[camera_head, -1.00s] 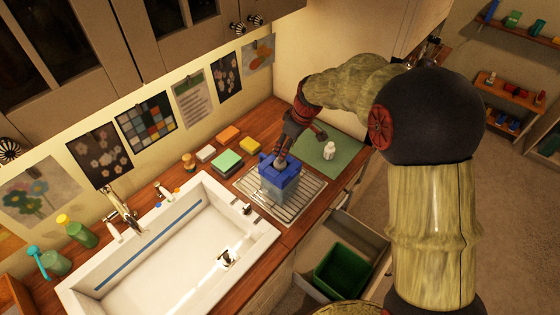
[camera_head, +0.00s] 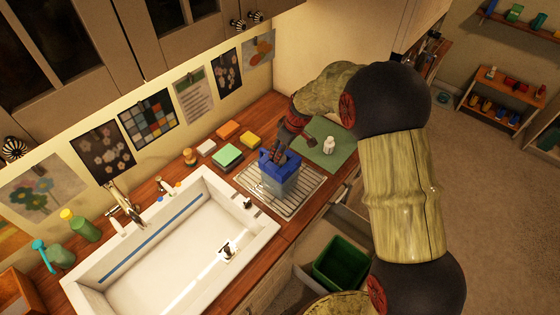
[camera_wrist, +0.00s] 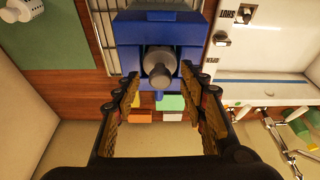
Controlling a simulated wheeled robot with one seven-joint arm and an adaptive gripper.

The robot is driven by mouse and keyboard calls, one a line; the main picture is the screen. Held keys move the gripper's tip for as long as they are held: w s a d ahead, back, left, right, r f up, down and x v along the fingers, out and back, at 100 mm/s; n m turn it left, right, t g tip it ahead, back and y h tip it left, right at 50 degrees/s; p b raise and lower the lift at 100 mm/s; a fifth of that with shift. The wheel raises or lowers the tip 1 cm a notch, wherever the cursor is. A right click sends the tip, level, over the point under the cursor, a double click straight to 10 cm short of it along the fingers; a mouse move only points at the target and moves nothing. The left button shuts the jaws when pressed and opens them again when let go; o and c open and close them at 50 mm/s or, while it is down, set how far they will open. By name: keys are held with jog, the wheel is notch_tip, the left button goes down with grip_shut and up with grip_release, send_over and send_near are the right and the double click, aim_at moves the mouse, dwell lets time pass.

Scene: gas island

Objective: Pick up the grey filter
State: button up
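The grey filter (camera_wrist: 160,65) is a grey cylinder with a small rounded knob, seated in the top of a blue container in the wrist view. The blue container (camera_head: 281,175) stands upright on the metal drying rack in the head view, with its top partly hidden by my gripper. My gripper (camera_wrist: 162,77) is open, with one finger on each side of the filter's knob end. Gaps show between the fingers and the filter, so it is not held. In the head view my gripper (camera_head: 281,149) is small and dark over the container.
The rack (camera_head: 310,185) lies beside the white sink (camera_head: 160,265). Coloured sponges (camera_head: 228,156) lie behind the container. A white bottle (camera_head: 329,145) stands on a green mat (camera_head: 343,136) to the right. An open drawer holds a green bin (camera_head: 341,262).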

jog(key=shift+c, duration=1.1)
jog(key=c, duration=0.7)
grip_shut()
